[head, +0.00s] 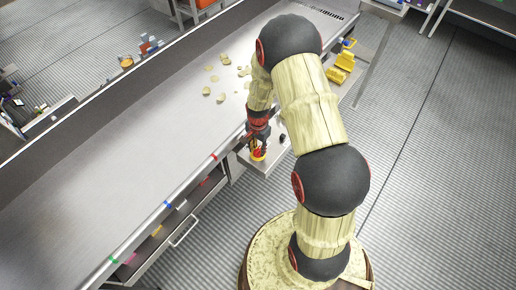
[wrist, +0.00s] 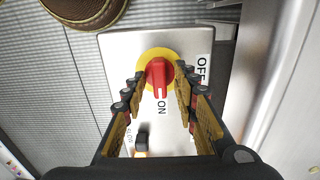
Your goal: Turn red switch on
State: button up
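The red switch (wrist: 158,72) is a rotary knob on a yellow disc, set in a pale metal panel (wrist: 118,52). In the wrist view "OFF" is printed to its right and "ON" below it. The knob's raised grip runs up and down in the picture, its lower end towards "ON"; perspective makes its exact angle hard to judge. My gripper (wrist: 160,80) is open, with one finger on each side of the knob and visible gaps between.
A small black switch (wrist: 142,138) stands on the same panel, below the red one in the wrist view. A long metal conveyor table (head: 130,130) with scattered chips (head: 207,91) lies left of my arm. Yellow parts (head: 342,66) are beyond the panel. Open floor (head: 440,180) is at right.

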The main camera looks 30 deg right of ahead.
aim_at(258, 150)
notch_tip(258, 150, up, 12)
dwell(0.8)
dwell(0.4)
